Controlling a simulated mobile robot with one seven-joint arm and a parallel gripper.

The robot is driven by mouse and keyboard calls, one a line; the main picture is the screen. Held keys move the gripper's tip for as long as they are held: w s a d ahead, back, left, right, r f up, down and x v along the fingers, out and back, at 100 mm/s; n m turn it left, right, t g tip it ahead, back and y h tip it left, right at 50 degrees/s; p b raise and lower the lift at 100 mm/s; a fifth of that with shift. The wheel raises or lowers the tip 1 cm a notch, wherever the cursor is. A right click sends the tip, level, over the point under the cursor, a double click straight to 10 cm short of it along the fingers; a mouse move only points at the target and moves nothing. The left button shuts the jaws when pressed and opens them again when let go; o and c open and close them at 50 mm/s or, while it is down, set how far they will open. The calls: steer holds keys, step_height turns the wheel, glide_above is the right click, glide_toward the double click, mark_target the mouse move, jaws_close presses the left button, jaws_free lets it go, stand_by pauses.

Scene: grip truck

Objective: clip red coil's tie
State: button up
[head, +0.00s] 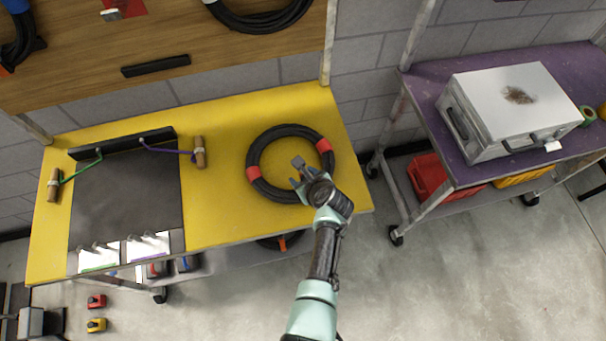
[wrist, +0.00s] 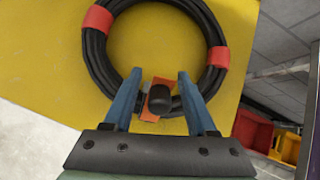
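The coil (head: 255,146) is a ring of black cable with red bands, lying flat on the yellow tabletop; it also shows in the wrist view (wrist: 94,52). Two red bands (wrist: 218,57) sit on its far part. At the near side an orange-red tie (wrist: 150,114) with a rounded black end piece (wrist: 160,98) shows between my fingers. My gripper (wrist: 161,78) is open, its two blue fingers apart on either side of the tie. In the head view my gripper (head: 302,176) is over the coil's near right part and hides some of it. I cannot tell whether the fingers touch the tie.
A dark panel (head: 125,200) with green and purple cords lies on the left of the yellow table (head: 215,225). A purple cart (head: 425,85) with a silver case (head: 510,110) stands right. Floor in front is mostly free.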

steer(key=p+v, duration=0.2)
steer(key=v, duration=1.1)
steer(key=shift+c, duration=0.4)
